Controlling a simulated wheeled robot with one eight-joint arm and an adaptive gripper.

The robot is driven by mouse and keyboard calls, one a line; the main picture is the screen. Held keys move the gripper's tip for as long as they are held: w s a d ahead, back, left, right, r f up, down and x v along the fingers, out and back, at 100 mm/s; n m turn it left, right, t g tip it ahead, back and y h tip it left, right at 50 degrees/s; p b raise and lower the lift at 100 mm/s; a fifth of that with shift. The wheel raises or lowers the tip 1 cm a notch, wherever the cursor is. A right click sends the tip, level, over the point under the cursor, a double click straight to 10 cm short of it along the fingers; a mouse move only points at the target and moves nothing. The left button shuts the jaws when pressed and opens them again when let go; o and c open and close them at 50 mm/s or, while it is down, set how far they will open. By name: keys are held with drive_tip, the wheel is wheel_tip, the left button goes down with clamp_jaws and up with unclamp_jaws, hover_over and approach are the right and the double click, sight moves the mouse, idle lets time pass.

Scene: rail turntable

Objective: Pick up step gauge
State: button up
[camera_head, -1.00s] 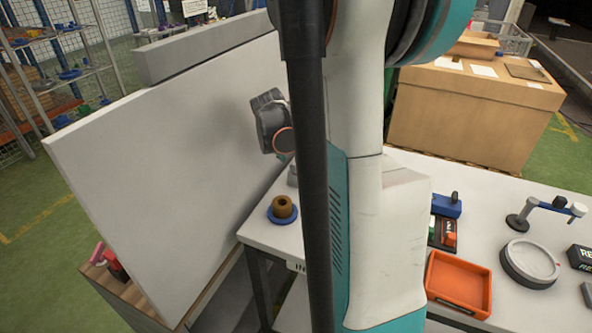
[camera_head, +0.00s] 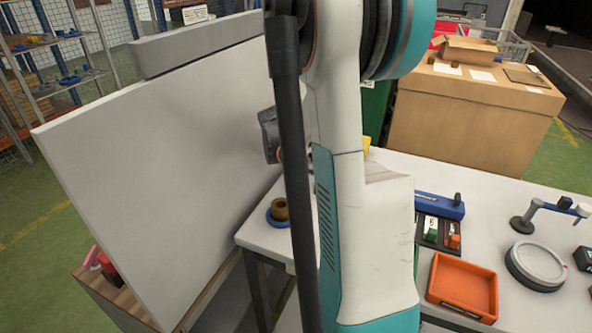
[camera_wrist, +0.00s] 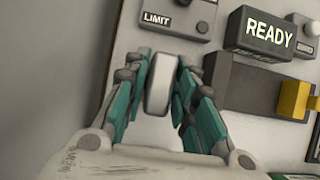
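My gripper (camera_wrist: 168,62) shows in the wrist view with its teal and grey fingers apart. A pale grey block (camera_wrist: 160,85) with rounded ends stands between them; it may be the step gauge, but I cannot be sure. A narrow gap seems to show beside the right finger, and I cannot tell whether the left finger touches the block. In the head view my arm hides the gripper's fingertips and the block.
A LIMIT box (camera_wrist: 172,18), a READY sign (camera_wrist: 268,33), a dark block (camera_wrist: 255,85) and a yellow part (camera_wrist: 294,98) lie close by. A large pale panel (camera_head: 150,170) stands left. A brown ring on a blue base (camera_head: 279,210) and an orange tray (camera_head: 462,287) sit on the benches.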

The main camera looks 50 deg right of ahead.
clamp_jaws()
